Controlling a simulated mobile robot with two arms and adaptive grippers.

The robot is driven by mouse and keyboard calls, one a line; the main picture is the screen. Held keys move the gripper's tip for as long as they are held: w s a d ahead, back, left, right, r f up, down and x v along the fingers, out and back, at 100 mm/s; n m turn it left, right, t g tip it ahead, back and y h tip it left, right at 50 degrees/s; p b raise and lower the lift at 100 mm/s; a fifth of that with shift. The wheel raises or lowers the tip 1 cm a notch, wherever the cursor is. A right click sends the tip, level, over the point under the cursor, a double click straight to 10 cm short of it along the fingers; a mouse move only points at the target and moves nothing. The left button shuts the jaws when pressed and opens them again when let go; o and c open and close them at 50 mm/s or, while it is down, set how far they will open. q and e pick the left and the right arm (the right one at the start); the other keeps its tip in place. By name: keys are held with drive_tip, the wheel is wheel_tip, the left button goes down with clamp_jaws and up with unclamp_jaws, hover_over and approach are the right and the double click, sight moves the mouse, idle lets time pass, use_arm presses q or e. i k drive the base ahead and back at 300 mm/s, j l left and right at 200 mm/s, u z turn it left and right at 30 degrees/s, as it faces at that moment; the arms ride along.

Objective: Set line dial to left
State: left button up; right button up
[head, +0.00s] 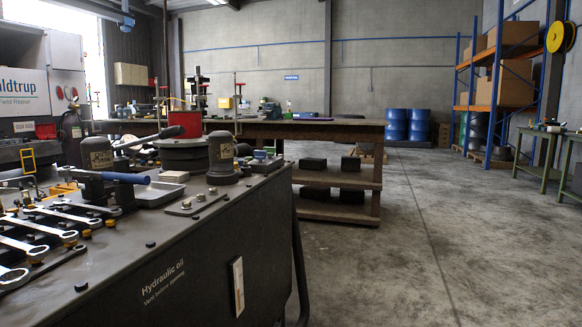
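I cannot make out a line dial for certain. Small round red-and-white fittings (66,93) show on the grey machine at the far left, too small to read. On the front of the near hydraulic oil cabinet (150,300) is an upright pale plate with a narrow strip (238,285); no dial shows on that face. Neither of my grippers is in view, and nothing in view is held by them.
The cabinet top carries several wrenches (62,214), a blue-handled lever (125,178), a metal tray (152,196) and dark cylinders (222,160). A wooden workbench (335,128) stands behind. Open concrete floor (430,240) lies to the right, before the shelving and blue drums (397,124).

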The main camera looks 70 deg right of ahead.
sight(259, 155)
drive_tip(key=z, duration=1.95)
drive_tip(key=i+l, duration=0.4)
drive_tip(key=i, duration=0.15)
drive_tip(key=i+l+z, duration=0.15)
drive_tip(key=i+l, duration=0.25)
drive_tip(key=i, duration=0.15)
